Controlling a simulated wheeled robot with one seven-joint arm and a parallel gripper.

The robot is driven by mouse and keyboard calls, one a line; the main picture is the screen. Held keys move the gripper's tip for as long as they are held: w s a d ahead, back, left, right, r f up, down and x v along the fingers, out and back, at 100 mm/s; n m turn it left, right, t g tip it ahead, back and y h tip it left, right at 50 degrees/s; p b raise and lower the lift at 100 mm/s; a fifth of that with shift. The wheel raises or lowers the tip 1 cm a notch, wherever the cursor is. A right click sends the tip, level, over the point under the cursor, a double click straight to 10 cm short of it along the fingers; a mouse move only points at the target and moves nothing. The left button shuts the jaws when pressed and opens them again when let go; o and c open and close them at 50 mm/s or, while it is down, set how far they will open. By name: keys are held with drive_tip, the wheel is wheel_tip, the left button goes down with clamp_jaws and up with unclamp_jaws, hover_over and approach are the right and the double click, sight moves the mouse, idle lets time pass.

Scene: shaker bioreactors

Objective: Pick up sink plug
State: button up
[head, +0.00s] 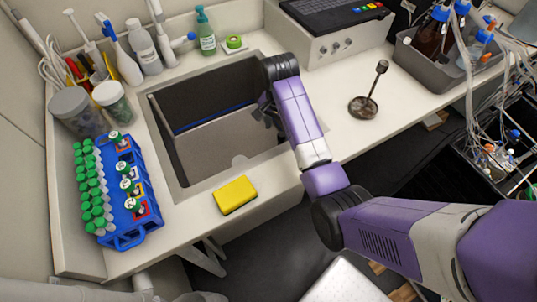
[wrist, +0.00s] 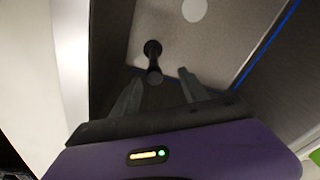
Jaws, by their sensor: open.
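A black piece with a round end and a short stem (wrist: 153,62) shows in the wrist view, against the grey surface inside the sink. It looks like the sink plug. In the head view the sink (head: 167,150) is a dark basin with a pale inner panel, and my arm hides part of its right side. My gripper (head: 268,112) is at the sink's right side. In the wrist view its two fingers (wrist: 158,92) are apart and empty, with the black piece just beyond and between their tips. I cannot tell the exact gap.
A yellow sponge (head: 235,195) lies on the counter's front edge. A blue rack (head: 125,235) of green-capped tubes stands left of the sink. Bottles, including a green one (head: 206,32), line the back. A dark stemmed piece with a round base (head: 364,107) stands on the right counter.

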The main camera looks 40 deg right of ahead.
sight(281, 140)
drive_tip(key=shift+s+m+g+y, duration=0.2)
drive_tip(key=shift+m+g+y, duration=0.1)
drive_tip(key=shift+m+y, duration=0.15)
drive_tip(key=shift+f, duration=0.25)
drive_tip(key=shift+s+f, duration=0.1)
drive_tip(key=shift+f, duration=0.7)
drive_tip(key=f, duration=0.2)
drive_tip(key=d+f+p, duration=0.1)
drive_tip(key=f, duration=0.2)
drive_tip(key=shift+f, duration=0.3)
drive_tip(key=shift+c, duration=0.2)
clamp_jaws()
